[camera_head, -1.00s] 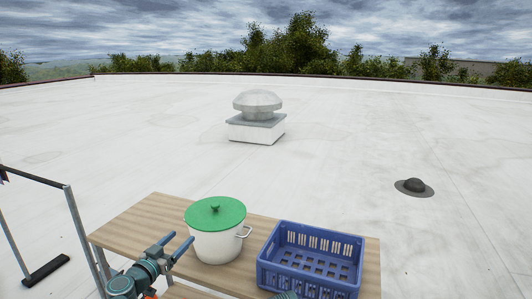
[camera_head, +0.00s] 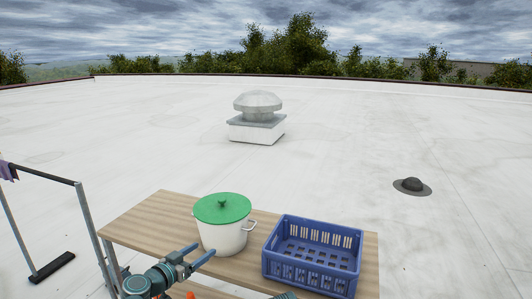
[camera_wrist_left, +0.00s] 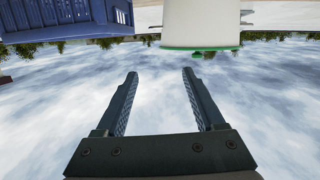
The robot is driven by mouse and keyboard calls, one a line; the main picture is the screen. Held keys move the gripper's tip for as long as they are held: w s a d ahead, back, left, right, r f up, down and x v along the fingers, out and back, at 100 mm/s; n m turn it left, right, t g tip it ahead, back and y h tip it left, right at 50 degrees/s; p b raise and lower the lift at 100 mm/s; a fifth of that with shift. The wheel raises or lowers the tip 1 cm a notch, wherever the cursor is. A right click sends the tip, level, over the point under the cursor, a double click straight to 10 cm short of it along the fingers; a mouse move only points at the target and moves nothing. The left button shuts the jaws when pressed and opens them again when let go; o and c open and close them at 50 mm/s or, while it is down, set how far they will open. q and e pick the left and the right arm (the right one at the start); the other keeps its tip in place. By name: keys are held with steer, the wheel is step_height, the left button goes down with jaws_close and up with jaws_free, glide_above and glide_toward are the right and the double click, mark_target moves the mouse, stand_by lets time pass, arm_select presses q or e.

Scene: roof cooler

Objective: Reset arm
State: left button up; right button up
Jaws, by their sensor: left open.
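My left gripper (camera_head: 204,251) is open at the near-left side of the pot, its fingers pointing toward the pot's lower side. It looks empty; in the left wrist view its two dark fingers (camera_wrist_left: 160,75) stand apart with only sky between them. The white pot (camera_head: 222,238) with a green lid (camera_head: 222,208) stands upright on the wooden table (camera_head: 150,222). In the left wrist view the pot (camera_wrist_left: 200,25) appears upside down beyond the fingertips. I cannot tell whether a finger touches it. My right gripper is not recognisable in these frames.
A blue crate (camera_head: 313,271) stands right of the pot on the table; it also shows upside down in the left wrist view (camera_wrist_left: 70,33). A metal rack (camera_head: 84,225) stands at the left. A roof vent (camera_head: 257,118) and a dark cap (camera_head: 412,186) are farther off. The white roof between is open.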

arm_select(q)
steer(key=s+d+f+m+g+p, duration=0.1)
steer(key=s+d+f+g+p, duration=0.1)
steer(key=s+d+f+g, duration=0.5)
steer(key=s+d+f+m+g+p, duration=0.1)
steer(key=s+d+f+g+p, duration=0.15)
steer(key=s+d, duration=0.45)
steer(key=s+f+n+g+y+p, duration=0.1)
steer(key=s+f+n+g+y, duration=0.1)
steer(key=s+g+y, duration=0.3)
steer(key=s+n+y, duration=0.1)
steer(key=s+y, duration=0.3)
steer(key=shift+a+p, duration=0.15)
steer(key=shift+p, duration=0.15)
